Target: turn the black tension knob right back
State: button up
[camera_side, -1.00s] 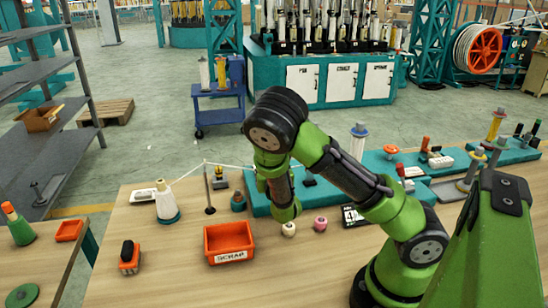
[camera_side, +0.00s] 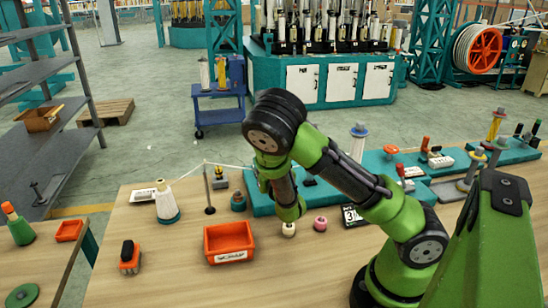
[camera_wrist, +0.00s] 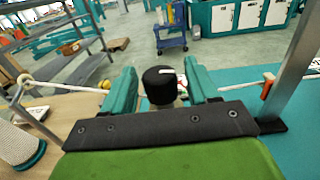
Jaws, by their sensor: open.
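The black tension knob (camera_wrist: 158,88) stands upright in the middle of the wrist view, with a short white mark on its top towards the right. My gripper (camera_wrist: 162,82) has its two teal fingers apart, one on each side of the knob. A narrow gap seems to show on both sides, but I cannot tell whether either finger touches it. In the side view my arm's wrist is over the teal bed (camera_side: 262,204), and it hides the fingers; I cannot make out the knob there for certain.
A white rope (camera_wrist: 62,86) runs in from the left towards the knob and shows again on the right (camera_wrist: 240,86). A grey upright post (camera_wrist: 290,60) stands close on the right. The orange scrap bin (camera_side: 229,243) and a pink spool (camera_side: 320,224) are near my wrist.

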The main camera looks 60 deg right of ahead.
jog(key=shift+s+a, duration=0.35)
jog(key=shift+a, duration=0.05)
notch_tip(320, 180, up, 7)
jog(key=s+a, duration=0.2)
jog(key=s, duration=0.1)
jog(key=shift+a, duration=0.3)
jog(key=shift+o, duration=0.2)
jog(key=shift+w, duration=0.1)
